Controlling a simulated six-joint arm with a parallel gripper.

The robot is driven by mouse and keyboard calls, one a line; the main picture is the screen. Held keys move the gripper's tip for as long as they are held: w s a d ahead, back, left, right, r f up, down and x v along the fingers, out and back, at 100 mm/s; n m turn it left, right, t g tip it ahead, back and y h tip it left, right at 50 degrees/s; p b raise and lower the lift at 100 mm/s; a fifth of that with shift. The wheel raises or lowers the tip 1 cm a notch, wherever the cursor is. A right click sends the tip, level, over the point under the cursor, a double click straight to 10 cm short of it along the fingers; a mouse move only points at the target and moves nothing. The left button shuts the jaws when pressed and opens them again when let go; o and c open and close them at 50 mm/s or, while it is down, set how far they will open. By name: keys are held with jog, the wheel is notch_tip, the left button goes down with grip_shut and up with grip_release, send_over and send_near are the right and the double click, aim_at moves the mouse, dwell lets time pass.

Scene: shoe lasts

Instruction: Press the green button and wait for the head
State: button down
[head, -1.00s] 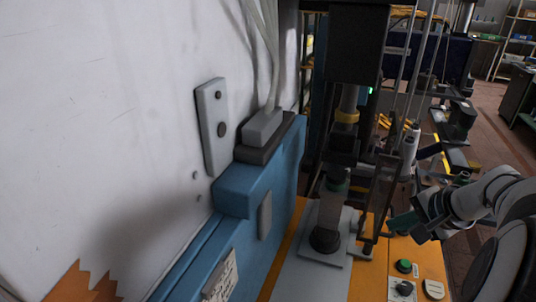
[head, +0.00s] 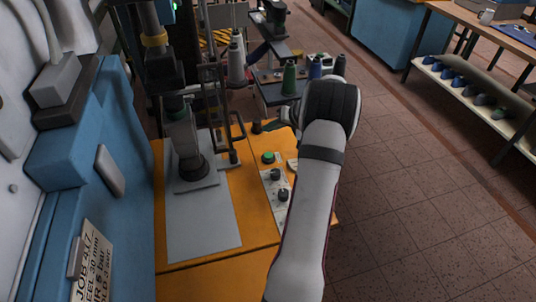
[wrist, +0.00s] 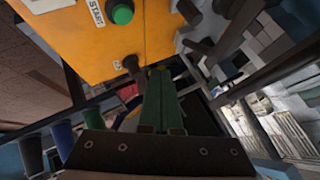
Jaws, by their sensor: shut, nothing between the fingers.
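The green button (head: 268,157) sits on the control panel at the right of the orange table, and it also shows in the wrist view (wrist: 122,13) beside a START label (wrist: 97,13). The press head (head: 165,70) is a dark column above a grey shoe last (head: 182,135) with a green top, standing on a dark round base. In the wrist view my gripper (wrist: 158,75) has its two green fingers together with nothing between them. The fingertips are below the button in that picture, apart from it.
Black knobs (head: 283,195) sit on the panel near the button. Metal rods and a bracket (head: 232,135) stand beside the press. Thread cones (head: 290,78) stand behind my wrist. A blue cabinet (head: 70,170) with a job placard is at the left. The tiled floor at the right is clear.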

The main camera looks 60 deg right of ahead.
aim_at(271, 156)
jog(key=shift+f, duration=4.4)
jog(key=shift+f, duration=0.1)
jog(key=shift+f, duration=0.3)
jog(key=shift+f, duration=0.5)
jog(key=shift+r, duration=0.95)
jog(key=shift+r, duration=2.5)
